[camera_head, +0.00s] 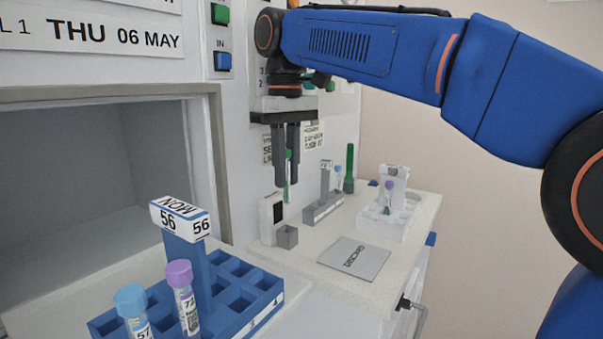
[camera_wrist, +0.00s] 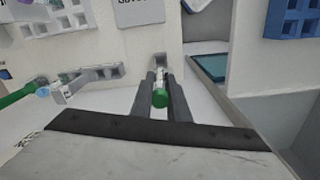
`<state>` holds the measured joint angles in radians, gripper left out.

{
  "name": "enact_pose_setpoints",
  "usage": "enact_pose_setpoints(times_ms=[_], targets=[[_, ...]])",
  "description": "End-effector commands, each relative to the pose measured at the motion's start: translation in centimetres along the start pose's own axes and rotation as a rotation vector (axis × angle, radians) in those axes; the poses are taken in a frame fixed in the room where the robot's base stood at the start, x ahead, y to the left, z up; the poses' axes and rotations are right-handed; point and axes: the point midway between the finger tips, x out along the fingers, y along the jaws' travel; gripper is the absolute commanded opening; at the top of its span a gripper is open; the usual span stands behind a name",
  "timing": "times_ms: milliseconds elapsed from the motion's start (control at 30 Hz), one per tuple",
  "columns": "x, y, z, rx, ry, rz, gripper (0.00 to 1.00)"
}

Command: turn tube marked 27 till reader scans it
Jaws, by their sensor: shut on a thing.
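My gripper (camera_head: 286,184) points down and is shut on a green-capped tube (camera_head: 288,168). In the wrist view the green cap (camera_wrist: 160,98) sits between the two fingertips (camera_wrist: 160,104). I cannot read a number on this tube, so I cannot tell whether it is 27. The tube hangs upright above a small grey cup (camera_head: 288,238), apart from it. The cup's grey edge shows beyond the tube in the wrist view (camera_wrist: 160,60).
A blue rack (camera_head: 240,290) at front left holds blue-capped (camera_head: 131,301) and purple-capped (camera_head: 180,275) tubes. A grey rack (camera_head: 323,211), a green post (camera_head: 349,170) and a white tray (camera_head: 385,222) stand behind. A discard plate (camera_head: 355,259) lies flat at front right.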

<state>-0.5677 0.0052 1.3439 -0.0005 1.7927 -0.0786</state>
Motion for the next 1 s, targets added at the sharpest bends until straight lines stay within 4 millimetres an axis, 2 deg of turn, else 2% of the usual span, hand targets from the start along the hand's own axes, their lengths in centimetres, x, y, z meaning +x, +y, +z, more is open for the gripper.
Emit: enact_pose_setpoints(times_ms=[600, 1000], targets=[[3.9, 0.0, 0.0, 0.000, 0.000, 0.000, 0.00], [4.7, 0.0, 0.0, 0.000, 0.001, 0.000, 0.00]])
